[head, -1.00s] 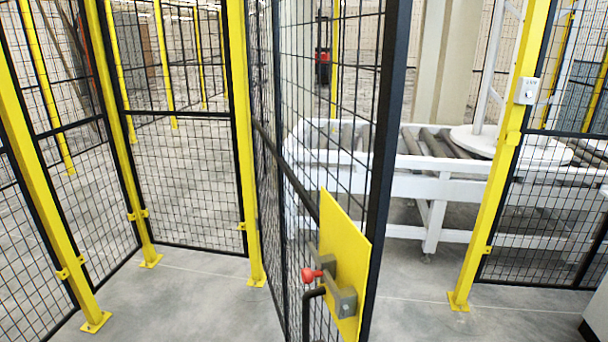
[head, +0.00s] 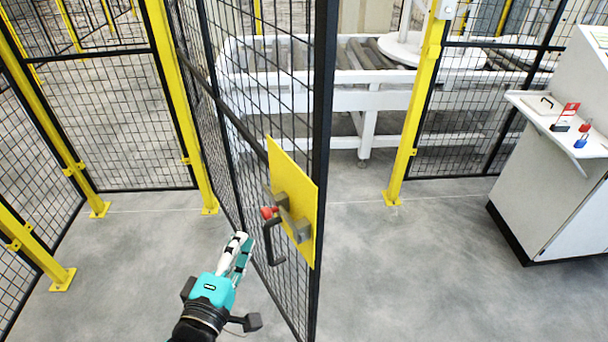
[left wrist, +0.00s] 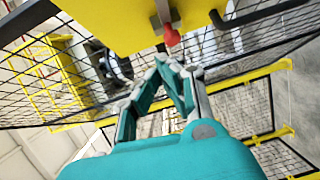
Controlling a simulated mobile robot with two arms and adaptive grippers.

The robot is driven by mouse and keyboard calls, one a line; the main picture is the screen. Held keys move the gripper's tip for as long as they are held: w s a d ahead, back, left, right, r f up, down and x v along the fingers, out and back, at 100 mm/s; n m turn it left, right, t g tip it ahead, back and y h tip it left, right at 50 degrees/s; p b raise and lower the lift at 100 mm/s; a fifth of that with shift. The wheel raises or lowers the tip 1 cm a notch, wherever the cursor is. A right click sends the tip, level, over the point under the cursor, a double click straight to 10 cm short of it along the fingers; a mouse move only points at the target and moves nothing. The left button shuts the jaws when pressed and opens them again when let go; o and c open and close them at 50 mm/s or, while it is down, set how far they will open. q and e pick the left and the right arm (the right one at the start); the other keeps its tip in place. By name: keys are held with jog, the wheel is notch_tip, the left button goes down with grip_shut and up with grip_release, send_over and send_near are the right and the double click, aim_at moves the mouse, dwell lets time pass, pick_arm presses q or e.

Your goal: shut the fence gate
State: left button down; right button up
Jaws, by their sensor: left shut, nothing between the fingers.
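The fence gate (head: 322,120) is a black-framed mesh panel standing open, swung out toward me. A yellow plate (head: 302,205) near its free edge carries a grey latch with a red knob (head: 267,212) and a black pull handle (head: 271,242). The plate (left wrist: 120,22) and red knob (left wrist: 171,38) also show in the left wrist view. My left gripper (head: 241,240) is shut and empty, just left of the handle and apart from it. It shows in the left wrist view (left wrist: 172,62), below the plate. My right gripper is not in view.
A yellow post (head: 415,110) stands right of the doorway. Behind it is a white roller conveyor (head: 345,100). A white cabinet (head: 550,190) with padlocks on its shelf stands at the right. The floor between gate and cabinet is clear.

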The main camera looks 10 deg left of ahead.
pick_arm(q)
notch_tip(320, 180, up, 3)
send_near(282, 172)
jog(key=w+a, duration=0.3)
jog(key=shift+w+d+f+n+t+p, duration=0.15)
jog(key=shift+w+d+p, duration=0.25)
jog(key=shift+d, duration=0.2)
jog(key=shift+w+d+f+n+t+p, duration=0.15)
jog(key=shift+w+d+p, duration=0.1)
jog(key=shift+w+d, duration=0.45)
jog(key=shift+d, duration=0.15)
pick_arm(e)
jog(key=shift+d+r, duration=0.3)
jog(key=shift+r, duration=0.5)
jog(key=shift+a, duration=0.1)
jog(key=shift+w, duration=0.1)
